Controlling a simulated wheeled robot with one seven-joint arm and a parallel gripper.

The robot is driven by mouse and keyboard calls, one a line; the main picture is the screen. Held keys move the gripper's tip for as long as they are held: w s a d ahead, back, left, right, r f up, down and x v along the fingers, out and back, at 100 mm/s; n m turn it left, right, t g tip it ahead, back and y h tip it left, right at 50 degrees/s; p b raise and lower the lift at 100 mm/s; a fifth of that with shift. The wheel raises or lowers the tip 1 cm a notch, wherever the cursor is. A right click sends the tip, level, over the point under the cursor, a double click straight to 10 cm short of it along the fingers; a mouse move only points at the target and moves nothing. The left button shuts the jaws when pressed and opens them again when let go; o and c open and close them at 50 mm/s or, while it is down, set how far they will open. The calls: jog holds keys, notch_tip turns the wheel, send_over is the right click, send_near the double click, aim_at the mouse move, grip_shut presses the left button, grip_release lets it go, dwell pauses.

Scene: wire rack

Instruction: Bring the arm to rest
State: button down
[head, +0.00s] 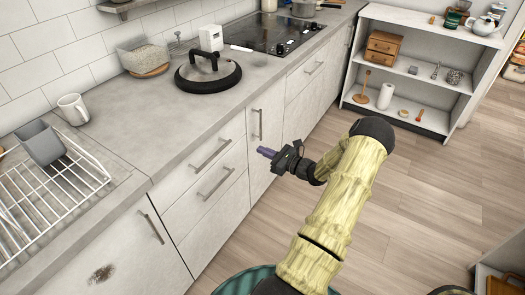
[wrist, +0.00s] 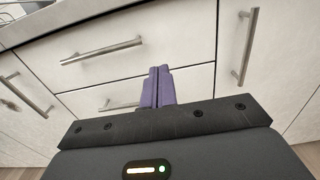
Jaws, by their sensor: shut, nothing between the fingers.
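My gripper (head: 266,152) is in front of the lower cabinets, out over the floor and below the countertop's height in the head view. Its two purple fingers (wrist: 158,87) lie together in the wrist view, shut with nothing between them. My arm reaches up from the bottom of the head view and bends at a dark joint before the gripper. Drawer fronts with metal handles (wrist: 101,52) are ahead of the fingers in the wrist view.
A wire rack (head: 60,185) with a grey container (head: 41,143) stands on the counter at left. A white mug (head: 73,109), a black-rimmed lid (head: 208,75) and a hob (head: 265,33) are farther along. An open shelf unit (head: 425,52) stands at the back right. Wood floor (head: 420,190) is clear at right.

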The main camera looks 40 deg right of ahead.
jog(key=shift+d, duration=0.1)
jog(key=a+r+n+g+y, duration=0.2)
jog(key=a+n+g+y, duration=0.3)
jog(key=a+n+g, duration=0.9)
jog(key=s+a+r+n+g+h, duration=0.1)
jog(key=s+a+r+n+h, duration=0.2)
jog(key=a, duration=0.5)
jog(key=s+a+n+g+h, duration=0.1)
jog(key=s+a+n+g, duration=0.1)
jog(key=s+a+n, duration=0.45)
jog(key=s+a+r+n+t+h, duration=0.2)
jog(key=s+a+r+n+h, duration=0.35)
jog(key=a+r+n, duration=0.35)
jog(key=w+d+p+v, duration=0.1)
jog(key=w+p+v, duration=0.1)
jog(key=p+v, duration=1.1)
jog(key=shift+w+d+r+p, duration=0.25)
jog(key=shift+w+r+p, duration=0.4)
jog(key=shift+p, duration=0.45)
jog(key=shift+w+f+h, duration=0.1)
jog(key=shift+h, duration=0.15)
